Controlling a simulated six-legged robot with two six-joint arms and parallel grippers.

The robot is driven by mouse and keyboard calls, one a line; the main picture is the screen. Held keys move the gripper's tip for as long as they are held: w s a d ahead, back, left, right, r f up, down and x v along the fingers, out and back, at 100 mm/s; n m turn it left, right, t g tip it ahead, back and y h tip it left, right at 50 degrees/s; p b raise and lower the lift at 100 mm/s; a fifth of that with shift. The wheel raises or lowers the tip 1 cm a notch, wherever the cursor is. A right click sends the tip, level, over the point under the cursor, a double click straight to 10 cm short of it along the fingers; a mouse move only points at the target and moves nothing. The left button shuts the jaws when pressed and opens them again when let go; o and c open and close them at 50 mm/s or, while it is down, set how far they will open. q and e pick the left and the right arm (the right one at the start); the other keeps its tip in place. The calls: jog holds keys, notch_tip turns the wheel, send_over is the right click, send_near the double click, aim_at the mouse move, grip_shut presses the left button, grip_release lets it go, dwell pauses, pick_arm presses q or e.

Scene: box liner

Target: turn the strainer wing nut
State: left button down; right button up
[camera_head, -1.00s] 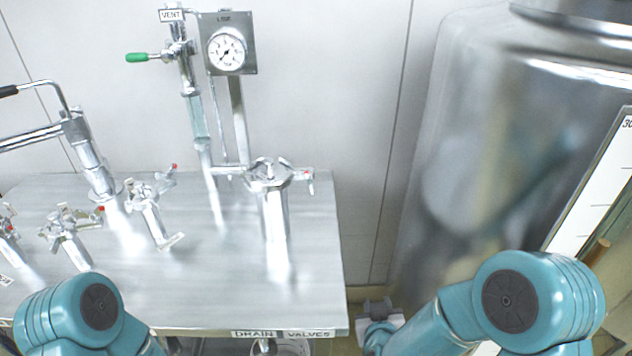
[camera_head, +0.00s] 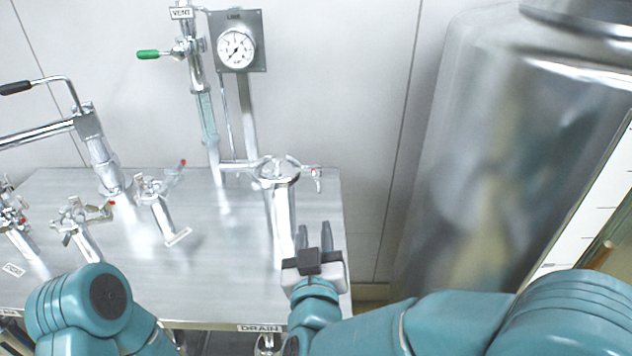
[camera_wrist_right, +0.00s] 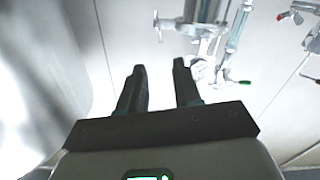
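The strainer (camera_head: 283,205) is a shiny upright metal cylinder with a round lid near the table's right side. Bright metal parts stand on the lid (camera_head: 278,170); which of them is the wing nut is too small to tell. My right gripper (camera_head: 315,236) is in front of and right of the strainer's lower body, apart from the lid. Its two dark fingers are spread with nothing between them; they also show open in the right wrist view (camera_wrist_right: 160,78). A metal cylinder with a flange (camera_wrist_right: 198,28) shows beyond the fingers there. My left arm is at lower left; its gripper is out of view.
The metal table (camera_head: 215,275) carries several valves (camera_head: 155,205) at left. A pressure gauge (camera_head: 236,49) and a green-handled vent valve (camera_head: 148,54) stand behind. A large steel tank (camera_head: 480,150) fills the right. The table's front middle is clear.

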aim_at(316, 181)
jog(key=w+p, duration=0.3)
jog(key=w, duration=1.2)
jog(key=shift+w+d+f, duration=0.1)
jog(key=shift+w+f, duration=0.05)
jog(key=shift+w, duration=0.25)
grip_shut()
